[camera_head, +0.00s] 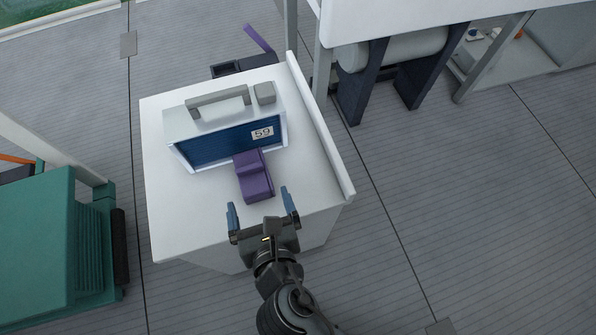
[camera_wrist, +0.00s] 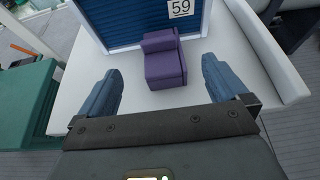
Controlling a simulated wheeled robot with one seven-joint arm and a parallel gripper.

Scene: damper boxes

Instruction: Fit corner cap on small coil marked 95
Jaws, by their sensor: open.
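A white-framed coil unit (camera_head: 224,130) with a blue finned face and a grey top handle stands on a white worktop; its label reads 59, not 95. The label (camera_wrist: 181,8) also shows in the wrist view. A small grey block (camera_head: 265,92) sits at the unit's top right corner; I cannot tell if it is the corner cap. A purple stepped block (camera_head: 254,177) lies in front of the blue face; it also shows in the wrist view (camera_wrist: 165,66). My gripper (camera_head: 261,199) is open and empty, its blue fingers pointing toward the purple block, apart from it.
The white worktop (camera_head: 180,228) has a raised edge (camera_head: 322,135) on its right and free room at front left. A teal cabinet (camera_head: 40,235) stands at left. A dark tray (camera_head: 226,69) with a purple bar lies behind the worktop. Another table stands at upper right.

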